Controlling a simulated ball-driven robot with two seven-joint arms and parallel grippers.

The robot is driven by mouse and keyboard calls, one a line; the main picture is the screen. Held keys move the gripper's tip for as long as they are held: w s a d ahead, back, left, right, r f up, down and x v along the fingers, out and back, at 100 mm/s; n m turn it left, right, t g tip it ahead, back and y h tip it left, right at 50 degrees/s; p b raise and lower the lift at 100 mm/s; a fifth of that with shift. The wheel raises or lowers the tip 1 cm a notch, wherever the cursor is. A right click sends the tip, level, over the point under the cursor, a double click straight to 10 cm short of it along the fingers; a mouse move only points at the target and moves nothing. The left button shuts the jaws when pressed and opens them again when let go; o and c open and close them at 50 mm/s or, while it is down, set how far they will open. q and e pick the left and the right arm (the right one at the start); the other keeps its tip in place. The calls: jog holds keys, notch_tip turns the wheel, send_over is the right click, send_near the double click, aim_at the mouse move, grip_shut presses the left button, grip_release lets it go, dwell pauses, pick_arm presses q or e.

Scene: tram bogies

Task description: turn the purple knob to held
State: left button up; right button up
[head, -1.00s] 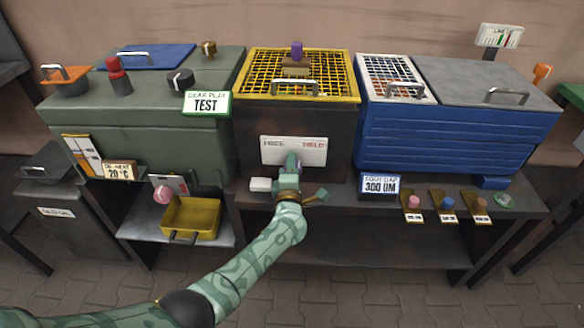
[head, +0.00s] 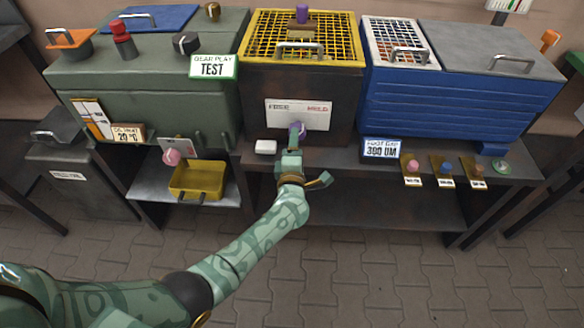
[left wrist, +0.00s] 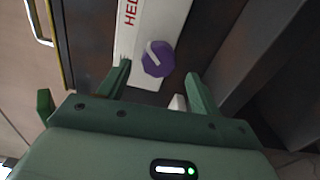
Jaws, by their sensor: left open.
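The purple knob (head: 298,129) sits at the lower edge of a white plate (head: 299,114) on the front of the dark box with the yellow grid lid. The plate bears a label at each end; the red one at the right reads HELD. In the left wrist view the knob (left wrist: 158,59) shows a white pointer mark slanting up and left; I cannot tell which label it matches. My left gripper (head: 293,147) is just in front of and below the knob. Its fingers (left wrist: 159,82) are open, either side of the knob's line and apart from it. My right gripper is out of view.
A white block (head: 265,147) lies left of my gripper on the shelf. A yellow tray (head: 197,180) is lower left; a blue box (head: 440,100) stands right. The floor in front is clear.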

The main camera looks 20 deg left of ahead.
pick_arm(q)
jog(key=p+v, duration=0.2)
jog(key=v, duration=0.8)
jog(key=shift+s+p, duration=0.2)
jog(key=shift+p, duration=0.1)
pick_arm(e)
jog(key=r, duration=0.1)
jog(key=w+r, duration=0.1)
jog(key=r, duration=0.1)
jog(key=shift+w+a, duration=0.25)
pick_arm(q)
jog(key=shift+d, duration=0.1)
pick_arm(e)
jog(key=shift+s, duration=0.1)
